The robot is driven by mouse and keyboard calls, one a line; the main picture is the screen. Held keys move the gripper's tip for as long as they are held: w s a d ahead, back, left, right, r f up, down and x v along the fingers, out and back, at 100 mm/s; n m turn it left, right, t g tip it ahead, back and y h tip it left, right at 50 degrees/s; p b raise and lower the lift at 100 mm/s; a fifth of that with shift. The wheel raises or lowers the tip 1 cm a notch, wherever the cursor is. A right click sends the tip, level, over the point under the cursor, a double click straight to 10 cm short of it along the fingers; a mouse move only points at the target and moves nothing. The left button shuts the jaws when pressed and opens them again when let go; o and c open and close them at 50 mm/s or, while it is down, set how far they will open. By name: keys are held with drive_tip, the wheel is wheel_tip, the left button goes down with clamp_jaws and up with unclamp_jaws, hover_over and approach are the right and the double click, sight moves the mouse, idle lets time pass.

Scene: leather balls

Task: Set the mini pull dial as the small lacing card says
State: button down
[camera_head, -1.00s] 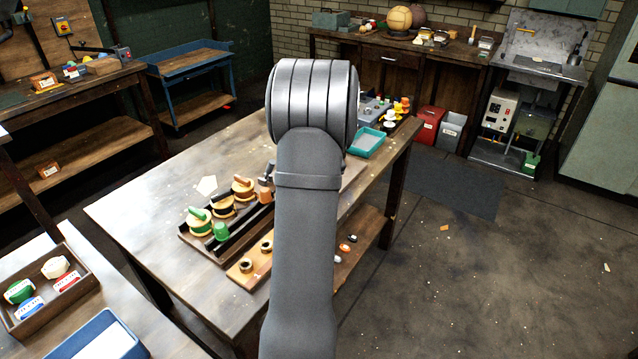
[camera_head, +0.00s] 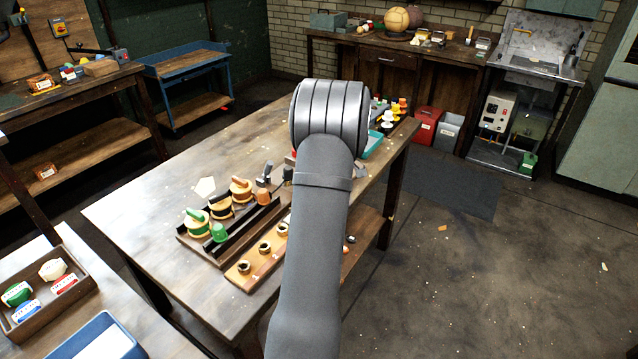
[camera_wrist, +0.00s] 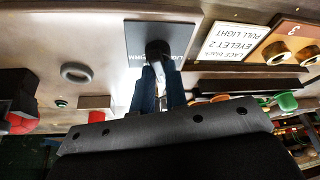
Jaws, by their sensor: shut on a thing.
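The dial's dark square plate (camera_wrist: 133,42) lies on the table in the wrist view. It has a black knob (camera_wrist: 158,48) and pale upside-down lettering, partly covered. My gripper (camera_wrist: 159,85) has its two dark fingers shut on the knob. The knob's pointer and exact setting are hidden. The small white card (camera_wrist: 234,43) lies beside the plate. It is upside down and seems to read lace black, eyelet 2, pull light. In the head view my own arm covers most of the dial area, and I cannot make out the card there.
A wooden eyelet board (camera_head: 240,275) and a dark rack with lace spools (camera_head: 196,222) stand on the table (camera_head: 130,215). A grey ring (camera_wrist: 76,73) and red pieces (camera_wrist: 20,123) lie left in the wrist view. The table's near left part is clear.

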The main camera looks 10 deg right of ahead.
drive_tip(key=n+g, duration=0.1)
drive_tip(key=n, duration=0.3)
drive_tip(key=shift+w+n+g, duration=0.2)
drive_tip(key=shift+n+g, duration=0.1)
drive_tip(key=shift+g, duration=0.1)
drive_tip(key=shift+w+n+g, duration=0.1)
drive_tip(key=shift+n+g, duration=0.4)
drive_tip(key=shift+n, duration=1)
drive_tip(key=c, duration=1.4)
unclamp_jaws()
drive_tip(key=shift+c, duration=0.2)
drive_tip(key=v, duration=1.7)
drive_tip(key=shift+w+d, duration=0.2)
drive_tip(key=shift+r, duration=0.1)
